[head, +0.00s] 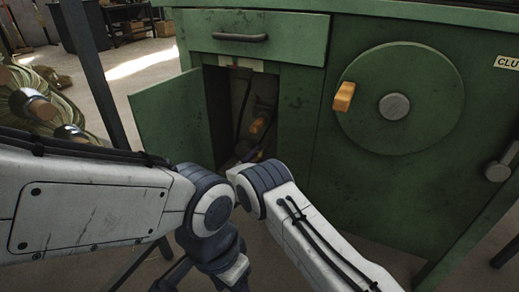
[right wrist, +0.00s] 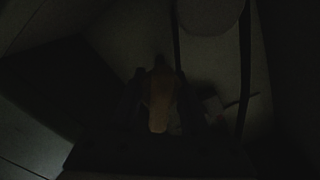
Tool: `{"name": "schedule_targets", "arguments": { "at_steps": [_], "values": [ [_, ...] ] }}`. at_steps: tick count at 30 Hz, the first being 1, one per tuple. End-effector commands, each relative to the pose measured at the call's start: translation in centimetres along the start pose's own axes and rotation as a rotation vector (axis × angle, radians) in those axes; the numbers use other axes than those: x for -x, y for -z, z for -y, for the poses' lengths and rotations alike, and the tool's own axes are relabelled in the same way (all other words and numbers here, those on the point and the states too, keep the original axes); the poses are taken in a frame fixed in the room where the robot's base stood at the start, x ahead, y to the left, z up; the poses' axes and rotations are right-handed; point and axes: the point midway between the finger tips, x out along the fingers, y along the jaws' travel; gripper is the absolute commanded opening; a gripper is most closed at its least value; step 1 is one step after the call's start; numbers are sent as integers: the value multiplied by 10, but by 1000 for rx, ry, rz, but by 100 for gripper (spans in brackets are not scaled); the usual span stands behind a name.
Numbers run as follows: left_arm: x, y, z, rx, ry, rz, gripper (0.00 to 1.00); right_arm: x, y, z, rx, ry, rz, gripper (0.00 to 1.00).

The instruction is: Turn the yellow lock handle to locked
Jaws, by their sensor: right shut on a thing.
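The yellow lock handle (head: 259,127) is inside the open compartment of the green cabinet, deep in shadow. My right gripper (head: 246,148) reaches into that compartment, partly hidden by the arm's own joint. In the dim right wrist view the handle (right wrist: 160,110) stands lengthwise between the two dark fingers, and the gripper (right wrist: 161,95) is shut on it. The picture is too dark to tell the handle's lock position.
The compartment's green door (head: 168,122) stands open to the left, below a drawer (head: 254,38). A large green disc (head: 425,80) with an orange knob (head: 344,97) is on the cabinet front to the right. A small lever (head: 499,170) sits at the far right.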

Motion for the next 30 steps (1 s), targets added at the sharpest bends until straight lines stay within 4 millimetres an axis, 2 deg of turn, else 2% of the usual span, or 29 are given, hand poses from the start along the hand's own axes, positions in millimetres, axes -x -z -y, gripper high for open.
{"name": "schedule_targets", "arguments": {
  "at_steps": [3, 15, 30],
  "values": [
    [11, 1, -1, 0, 0, 0, 60, 1, 1, 1, 110, -1, 1, 0],
    [24, 1, -2, 0, 0, 0, 60, 2, -1, 0, 392, 0, 2, 0],
    [28, 2, -2, 0, 0, 0, 60, 2, -2, -1, 497, 0, 2, 0]
  ]
}}
